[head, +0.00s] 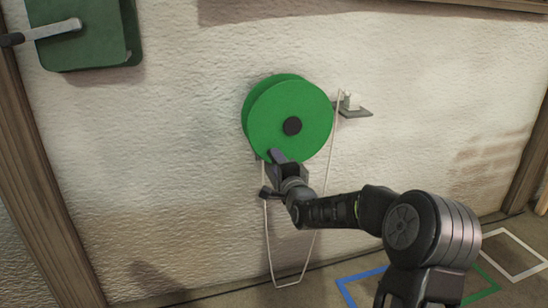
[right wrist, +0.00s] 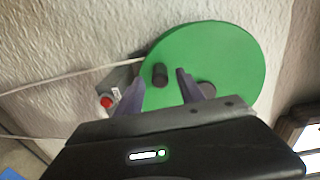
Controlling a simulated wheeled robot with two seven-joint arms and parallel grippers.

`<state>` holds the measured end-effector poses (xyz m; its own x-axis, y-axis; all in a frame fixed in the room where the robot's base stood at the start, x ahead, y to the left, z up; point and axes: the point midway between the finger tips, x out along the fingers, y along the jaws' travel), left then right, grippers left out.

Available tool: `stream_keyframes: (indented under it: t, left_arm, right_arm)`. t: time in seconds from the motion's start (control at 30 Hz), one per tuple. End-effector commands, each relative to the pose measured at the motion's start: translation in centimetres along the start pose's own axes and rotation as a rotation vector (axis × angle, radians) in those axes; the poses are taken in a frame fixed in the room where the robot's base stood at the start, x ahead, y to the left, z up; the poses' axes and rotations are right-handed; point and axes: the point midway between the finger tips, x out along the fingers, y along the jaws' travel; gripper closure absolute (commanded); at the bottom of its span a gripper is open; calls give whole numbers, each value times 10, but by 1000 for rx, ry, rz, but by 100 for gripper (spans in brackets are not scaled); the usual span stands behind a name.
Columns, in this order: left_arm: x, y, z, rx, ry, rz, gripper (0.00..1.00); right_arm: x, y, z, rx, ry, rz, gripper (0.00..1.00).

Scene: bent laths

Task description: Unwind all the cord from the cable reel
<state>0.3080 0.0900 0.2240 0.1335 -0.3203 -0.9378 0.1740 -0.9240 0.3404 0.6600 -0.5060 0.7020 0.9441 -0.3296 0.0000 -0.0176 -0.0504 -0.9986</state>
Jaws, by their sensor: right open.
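The green cable reel (head: 305,105) is mounted on the wall, with a dark hub (head: 292,126) at its centre. Its white cord (head: 323,180) hangs below it in a long narrow loop that bends near the floor. In the right wrist view the green reel face (right wrist: 220,55) has a dark knob (right wrist: 160,75) sticking out near its edge. My right gripper (head: 271,172) is at the reel's lower left edge. In the wrist view its open fingers (right wrist: 158,90) stand on either side of the knob; I cannot tell whether they touch it. My left gripper is not in view.
A small grey shelf (head: 355,112) with a white item sits right of the reel. A grey box with a red button (right wrist: 106,101) is beside the reel. A green box with a grey lever (head: 58,28) is at upper left. Coloured outlines (head: 362,283) mark the floor.

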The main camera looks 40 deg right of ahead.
Motion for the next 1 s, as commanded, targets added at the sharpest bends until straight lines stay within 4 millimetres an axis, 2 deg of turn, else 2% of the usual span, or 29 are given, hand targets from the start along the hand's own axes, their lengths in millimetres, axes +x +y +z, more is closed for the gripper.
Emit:
stream_keyframes:
  t: [0.1,0.23,0.6,0.67,0.8,0.87,0.93,1.0]
  left_arm:
    - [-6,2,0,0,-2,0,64]
    - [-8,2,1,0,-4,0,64]
    - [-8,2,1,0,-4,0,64]
    - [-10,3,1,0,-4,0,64]
    - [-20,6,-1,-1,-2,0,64]
    - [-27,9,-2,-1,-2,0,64]
    - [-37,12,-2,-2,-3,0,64]
    - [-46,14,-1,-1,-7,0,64]
  right_arm:
    - [-20,-2,0,-1,1,1,55]
    - [-32,-1,0,0,0,1,55]
    - [-35,-1,2,1,-3,-1,55]
    - [-34,-5,9,3,-14,-5,55]
    - [-31,-20,42,4,-67,-12,55]
    - [-31,-22,52,-7,-83,-2,55]
    - [-33,-21,59,-70,-95,5,55]
    - [-35,-18,58,-198,-95,8,55]
